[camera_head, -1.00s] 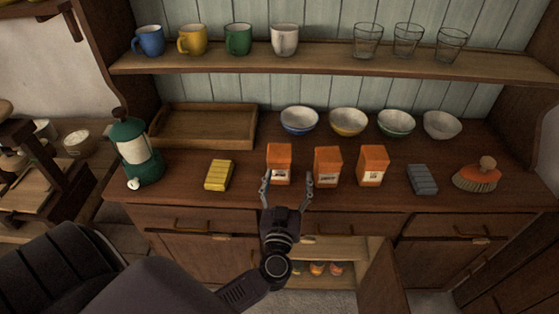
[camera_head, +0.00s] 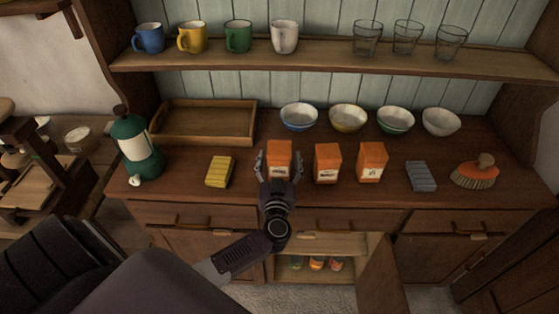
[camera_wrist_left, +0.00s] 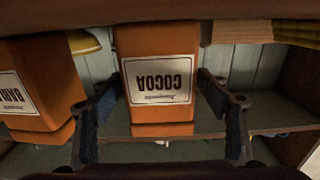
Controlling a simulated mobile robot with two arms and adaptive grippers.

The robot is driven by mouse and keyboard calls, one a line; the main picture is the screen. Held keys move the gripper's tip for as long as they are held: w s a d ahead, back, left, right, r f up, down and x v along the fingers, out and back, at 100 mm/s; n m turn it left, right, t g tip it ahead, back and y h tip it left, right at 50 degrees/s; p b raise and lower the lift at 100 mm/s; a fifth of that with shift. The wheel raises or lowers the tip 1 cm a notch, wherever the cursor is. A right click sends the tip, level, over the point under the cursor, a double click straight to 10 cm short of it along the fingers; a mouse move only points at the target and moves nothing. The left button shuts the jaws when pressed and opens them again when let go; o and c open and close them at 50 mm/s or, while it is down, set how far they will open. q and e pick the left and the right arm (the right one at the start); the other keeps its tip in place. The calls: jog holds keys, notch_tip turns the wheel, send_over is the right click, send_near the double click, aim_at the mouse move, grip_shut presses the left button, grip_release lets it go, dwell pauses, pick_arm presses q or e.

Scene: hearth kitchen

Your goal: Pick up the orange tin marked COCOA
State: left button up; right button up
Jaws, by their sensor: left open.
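The orange tin marked COCOA (camera_head: 279,153) stands on the dresser counter, leftmost of three orange tins. In the left wrist view the COCOA tin (camera_wrist_left: 158,80) appears upside down, its label readable. My left gripper (camera_head: 278,163) is open, with one finger on each side of the tin. In the wrist view its fingers (camera_wrist_left: 162,125) flank the tin, with a gap visible on each side. The lower front of the tin is partly hidden by the gripper in the head view. My right gripper is not in view.
A second orange tin (camera_head: 327,163), labelled BARLEY in the wrist view, stands close to the right, with a third tin (camera_head: 372,161) beyond. Bowls (camera_head: 299,117) stand behind. A cupboard door (camera_head: 381,275) hangs open below.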

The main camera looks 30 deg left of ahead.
pick_arm(q)
jog(key=c, duration=1.5)
jog(key=shift+c, duration=0.4)
jog(key=shift+r, duration=0.2)
